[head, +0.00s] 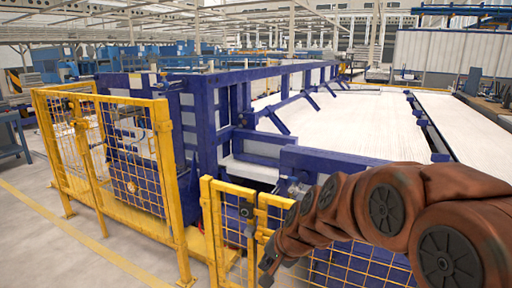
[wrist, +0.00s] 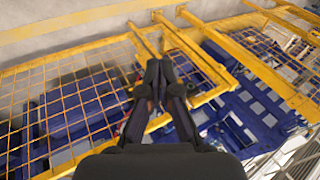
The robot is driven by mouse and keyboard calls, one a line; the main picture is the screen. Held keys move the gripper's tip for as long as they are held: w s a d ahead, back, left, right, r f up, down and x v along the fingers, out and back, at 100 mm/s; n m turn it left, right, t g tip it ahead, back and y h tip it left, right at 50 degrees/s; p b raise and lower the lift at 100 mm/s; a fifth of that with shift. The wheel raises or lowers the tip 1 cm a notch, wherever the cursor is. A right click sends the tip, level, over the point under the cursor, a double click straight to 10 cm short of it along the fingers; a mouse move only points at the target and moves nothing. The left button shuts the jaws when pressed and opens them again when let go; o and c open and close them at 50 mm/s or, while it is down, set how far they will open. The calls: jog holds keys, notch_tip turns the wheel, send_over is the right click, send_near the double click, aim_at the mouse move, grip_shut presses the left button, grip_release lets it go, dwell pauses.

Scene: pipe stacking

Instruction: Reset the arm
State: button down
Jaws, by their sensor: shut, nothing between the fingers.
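My gripper (wrist: 158,80) is in the middle of the wrist view, its two dark fingers drawn together at the tips with nothing between them. It hangs above the yellow mesh fence, apart from or touching it I cannot tell. In the head view my reddish-brown arm (head: 345,205) reaches in from the right edge toward the lower middle. Its far end is in front of the yellow fence (head: 208,225), and the fingers are hard to make out there.
A blue machine frame (head: 205,125) with a long white bed (head: 350,125) stands behind the fence. Another yellow mesh fence section (head: 130,150) stands at the left. Open floor (head: 60,245) lies at the lower left. Blue machine parts (wrist: 75,110) show under the mesh in the wrist view.

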jog(key=s+d+r+n+g+h+p, duration=0.1)
jog(key=s+d, duration=0.4)
jog(key=s, duration=0.5)
jog(key=s+d+n+g+h+p, duration=0.1)
jog(key=s+d, duration=0.4)
jog(key=s, duration=0.6)
jog(key=s+d+r+n+g+h+p, duration=0.1)
jog(key=s+d+n+g+h, duration=0.1)
jog(key=s, duration=0.9)
jog(key=d+n+g, duration=0.1)
jog(key=d+g, duration=0.1)
jog(key=d, duration=0.1)
jog(key=shift+s+d+r+g+p, duration=0.2)
jog(key=shift+d+r+g+p, duration=0.05)
jog(key=shift+r+g+p, duration=0.05)
